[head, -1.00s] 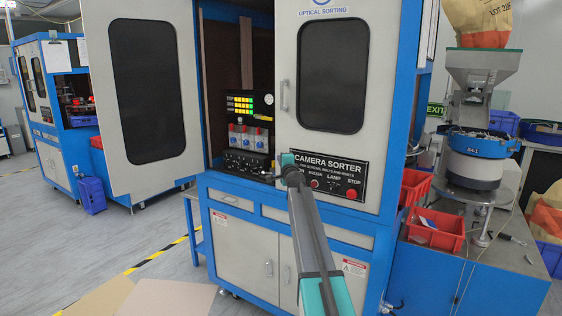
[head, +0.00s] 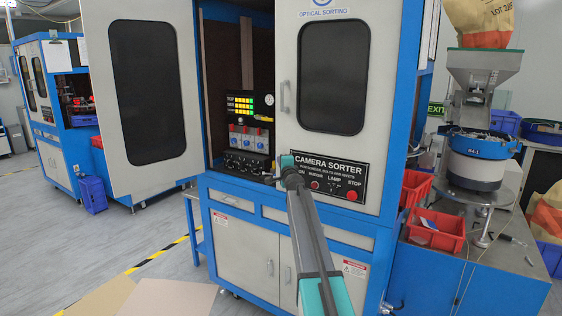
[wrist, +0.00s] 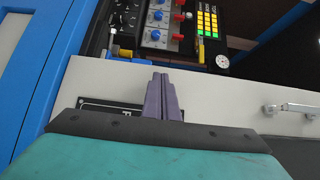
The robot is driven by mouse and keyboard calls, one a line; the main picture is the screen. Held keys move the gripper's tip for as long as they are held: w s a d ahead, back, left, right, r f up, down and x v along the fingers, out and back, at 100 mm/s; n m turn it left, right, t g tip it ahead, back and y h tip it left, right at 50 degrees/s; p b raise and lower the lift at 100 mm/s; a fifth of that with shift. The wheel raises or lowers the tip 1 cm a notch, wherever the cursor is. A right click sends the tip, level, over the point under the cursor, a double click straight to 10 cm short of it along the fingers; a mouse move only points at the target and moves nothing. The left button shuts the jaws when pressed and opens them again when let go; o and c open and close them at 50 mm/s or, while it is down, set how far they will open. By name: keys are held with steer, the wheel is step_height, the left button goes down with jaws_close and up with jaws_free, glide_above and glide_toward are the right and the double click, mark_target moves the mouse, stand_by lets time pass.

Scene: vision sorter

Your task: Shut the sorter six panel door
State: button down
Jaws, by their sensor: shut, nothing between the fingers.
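The sorter (head: 385,150) has its left door (head: 195,120), a pale panel with a dark window, swung wide open. The right door (head: 285,65), with a handle (head: 285,96) and a "CAMERA SORTER" plate (head: 338,173), looks flush or nearly so; I cannot tell if it is fully shut. It also shows as a pale panel in the wrist view (wrist: 225,100). My gripper (head: 268,179) is shut and empty near that door's lower left edge. In the wrist view its fingers (wrist: 161,82) lie over the panel; contact cannot be told.
Inside the opening are control boxes with knobs (head: 247,140) and a lit key panel (head: 240,105). Lower cupboard doors (head: 240,245) are closed. A blue bench with red bins (head: 436,230) and a feeder (head: 475,160) stands at right. Grey floor (head: 150,225) is open at left.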

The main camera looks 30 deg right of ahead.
steer(key=s+a+p, duration=0.4)
steer(key=s+a, duration=0.2)
steer(key=a, duration=0.5)
steer(key=shift+s+f, duration=0.15)
steer(key=shift+s, duration=0.15)
steer(key=shift+a, duration=0.1)
